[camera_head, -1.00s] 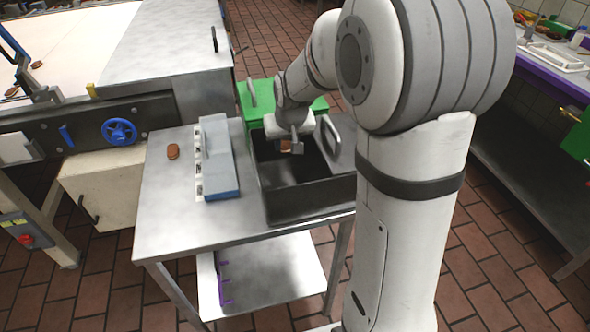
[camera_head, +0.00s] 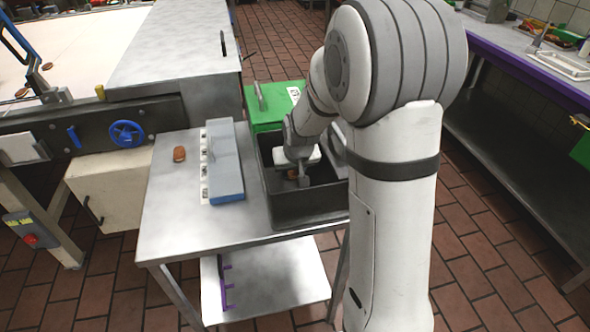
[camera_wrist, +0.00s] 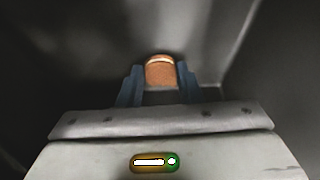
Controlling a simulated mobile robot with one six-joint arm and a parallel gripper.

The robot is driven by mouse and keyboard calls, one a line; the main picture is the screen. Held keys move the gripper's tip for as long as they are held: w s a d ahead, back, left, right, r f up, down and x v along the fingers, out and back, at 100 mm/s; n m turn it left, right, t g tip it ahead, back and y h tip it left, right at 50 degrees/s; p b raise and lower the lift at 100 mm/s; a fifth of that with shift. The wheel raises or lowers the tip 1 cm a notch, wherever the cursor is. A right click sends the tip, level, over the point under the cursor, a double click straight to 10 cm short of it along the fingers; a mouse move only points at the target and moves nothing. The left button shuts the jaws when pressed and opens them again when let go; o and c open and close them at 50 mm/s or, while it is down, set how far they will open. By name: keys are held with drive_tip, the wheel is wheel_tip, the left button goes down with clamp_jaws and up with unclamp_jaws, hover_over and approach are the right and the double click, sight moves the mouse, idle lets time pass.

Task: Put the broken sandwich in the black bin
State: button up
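My gripper (camera_head: 303,178) is down inside the black bin (camera_head: 305,213), between its walls. It is shut on a brown sandwich (camera_wrist: 160,73) with a pale cream line, which sits between the two blue-grey fingers (camera_wrist: 160,88) in the wrist view. In the head view only a small brown bit of this sandwich (camera_head: 292,174) shows. Whether it is broken is hard to tell. The dark bin walls surround the gripper in the wrist view, and the sandwich's clearance from the floor is unclear.
Another brown sandwich (camera_head: 179,154) lies on the metal table (camera_head: 175,215), left of a grey-blue box (camera_head: 226,170) with a white strip. A green bin (camera_head: 262,120) stands behind the black bin. A conveyor machine (camera_head: 100,125) is at the left.

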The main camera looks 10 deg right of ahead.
drive_tip(key=o, duration=0.4)
drive_tip(key=shift+r, duration=0.1)
drive_tip(key=shift+r, duration=0.25)
drive_tip(key=p+v, duration=0.1)
drive_tip(key=v, duration=1)
drive_tip(key=s+r+g, duration=0.1)
drive_tip(key=s+g, duration=0.1)
drive_tip(key=s, duration=1.9)
drive_tip(key=shift+s+r, duration=0.25)
